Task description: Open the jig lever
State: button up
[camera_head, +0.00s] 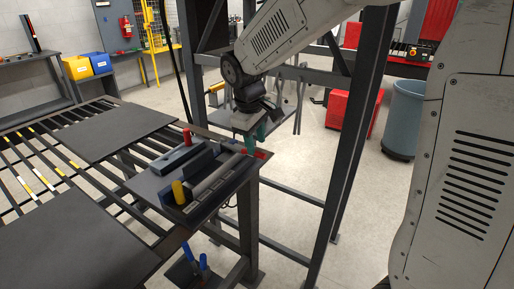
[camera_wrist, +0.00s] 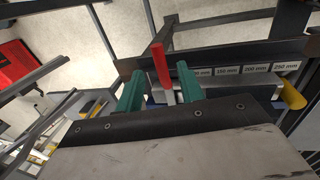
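The jig (camera_head: 212,178) is a dark fixture with long bars on a dark plate at the conveyor's end. A red lever (camera_wrist: 161,65) shows in the wrist view, slanting up between the green fingers of my gripper (camera_wrist: 159,88). Narrow gaps show on both sides of it, so my gripper looks open around it. In the head view, my gripper (camera_head: 254,140) hangs over the jig's far right end, with a red part (camera_head: 261,154) beside its fingertips. I cannot tell whether the fingers touch the lever.
A yellow handle (camera_head: 178,192) stands at the jig's near end and a red one (camera_head: 187,137) at its back. Length labels (camera_wrist: 256,69) line the jig's edge. A dark steel post (camera_head: 352,130) rises to the right. Dark flat panels (camera_head: 116,132) lie on the conveyor.

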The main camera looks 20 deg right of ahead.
aim_at(257, 152)
jog(key=shift+w+d+f, duration=0.1)
jog(key=shift+d+f, duration=0.05)
jog(key=shift+f, duration=0.6)
jog(key=shift+w+d+f, duration=0.1)
jog(key=shift+f, duration=0.65)
grip_shut()
jog(key=shift+r, duration=0.1)
